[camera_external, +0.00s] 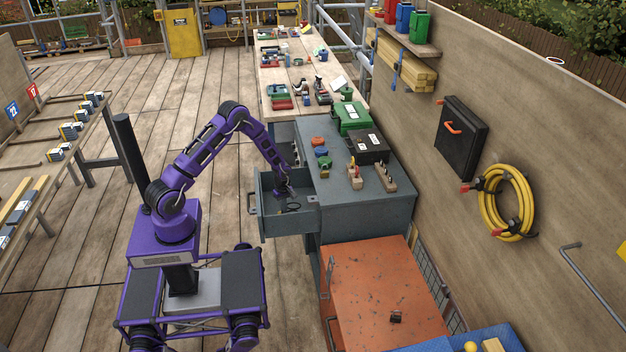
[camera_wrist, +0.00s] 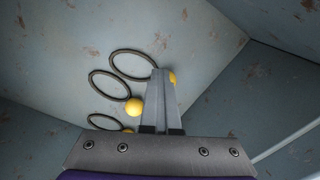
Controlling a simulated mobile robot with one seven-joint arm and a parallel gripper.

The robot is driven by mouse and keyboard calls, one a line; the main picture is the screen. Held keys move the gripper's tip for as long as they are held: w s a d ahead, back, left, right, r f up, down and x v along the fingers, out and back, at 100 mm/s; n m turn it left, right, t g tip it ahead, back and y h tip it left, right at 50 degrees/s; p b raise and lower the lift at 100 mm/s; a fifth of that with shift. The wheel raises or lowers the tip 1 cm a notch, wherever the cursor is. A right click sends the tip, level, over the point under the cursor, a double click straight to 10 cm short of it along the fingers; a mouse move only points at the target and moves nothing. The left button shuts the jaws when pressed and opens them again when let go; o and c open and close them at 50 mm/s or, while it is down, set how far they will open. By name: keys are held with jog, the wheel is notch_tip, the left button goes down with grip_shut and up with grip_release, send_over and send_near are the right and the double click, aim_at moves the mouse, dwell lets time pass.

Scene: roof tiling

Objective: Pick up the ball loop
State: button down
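In the wrist view, several ball loops, dark cord rings with yellow balls, lie in a row inside the grey drawer (camera_external: 270,228). The farthest ball loop (camera_wrist: 113,66) has its ball (camera_wrist: 172,78) partly hidden behind my fingers. The middle ball loop (camera_wrist: 91,88) has its ball (camera_wrist: 133,106) left of my fingers. The nearest one (camera_wrist: 90,122) is partly covered by my gripper body. My gripper (camera_wrist: 160,74) reaches down into the drawer, its fingers close together over the farthest loop's cord end. I cannot tell whether cord is pinched between them.
Drawer walls stand close around my gripper. The grey cabinet top (camera_external: 338,215) beside the drawer holds a green case (camera_external: 350,117), a black case (camera_external: 367,147) and small tools. An orange cabinet (camera_external: 375,290) stands nearer the camera. Wooden floor (camera_external: 95,200) is clear on the left.

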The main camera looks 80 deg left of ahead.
notch_tip(320, 180, up, 8)
jog(key=shift+r+p, duration=0.25)
jog(key=shift+p, duration=0.15)
jog(key=shift+w, duration=0.1)
jog(key=shift+c, duration=1.6)
grip_release()
jog(key=shift+r, duration=0.15)
notch_tip(320, 180, up, 16)
jog(key=p, duration=0.1)
jog(key=shift+w, duration=0.15)
jog(key=shift+r, duration=0.6)
jog(key=shift+c, duration=1.1)
